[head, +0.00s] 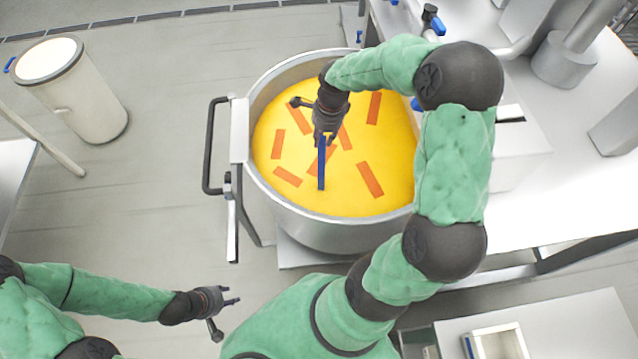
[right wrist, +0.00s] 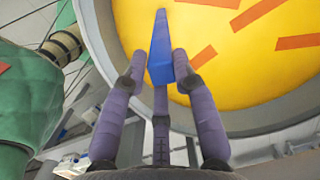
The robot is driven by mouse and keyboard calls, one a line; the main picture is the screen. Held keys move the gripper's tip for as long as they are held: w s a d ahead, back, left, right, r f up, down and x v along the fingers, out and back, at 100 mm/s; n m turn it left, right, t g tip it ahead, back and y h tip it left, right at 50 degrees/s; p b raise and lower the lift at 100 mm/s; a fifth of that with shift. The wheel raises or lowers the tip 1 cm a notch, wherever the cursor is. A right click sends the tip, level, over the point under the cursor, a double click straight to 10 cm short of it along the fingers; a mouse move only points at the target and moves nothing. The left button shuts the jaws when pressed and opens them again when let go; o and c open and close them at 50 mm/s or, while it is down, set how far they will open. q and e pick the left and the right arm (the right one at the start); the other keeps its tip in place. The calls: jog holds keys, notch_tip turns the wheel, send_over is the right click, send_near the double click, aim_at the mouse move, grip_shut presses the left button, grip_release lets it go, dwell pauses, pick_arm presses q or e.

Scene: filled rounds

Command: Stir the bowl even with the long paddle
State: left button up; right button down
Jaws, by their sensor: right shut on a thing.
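A big metal bowl (head: 265,196), like a round kettle, holds yellow contents with several orange strips lying scattered and uneven on the surface. My right gripper (head: 322,138) is over the bowl, shut on the blue paddle (head: 321,170). The paddle also shows in the right wrist view (right wrist: 160,62), between the fingers (right wrist: 158,85) and pointing away over the yellow. I cannot tell whether its far end dips into the contents. My left gripper (head: 228,312) is empty, fingers spread, low over the floor at the lower left, well apart from the bowl.
A white bin (head: 95,105) stands at the upper left. The bowl has a dark side handle (head: 208,150) on its left. A white counter (head: 545,215) with equipment lies to the right. A white tray (head: 500,340) is at the lower right. Floor left of the bowl is clear.

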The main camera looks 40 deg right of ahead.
jog(key=shift+s+a, duration=0.35)
jog(key=shift+s, duration=0.25)
jog(key=shift+s+a, duration=0.35)
jog(key=shift+s, duration=0.2)
jog(key=w+d, duration=0.4)
jog(key=d, duration=0.7)
jog(key=w+a+p, duration=0.2)
jog(key=w+p, duration=0.1)
jog(key=w, duration=0.8)
jog(key=s+a+b, duration=0.1)
jog(key=s+a, duration=0.3)
jog(key=s, duration=0.3)
jog(key=shift+s+a, duration=0.15)
jog(key=shift+s, duration=0.1)
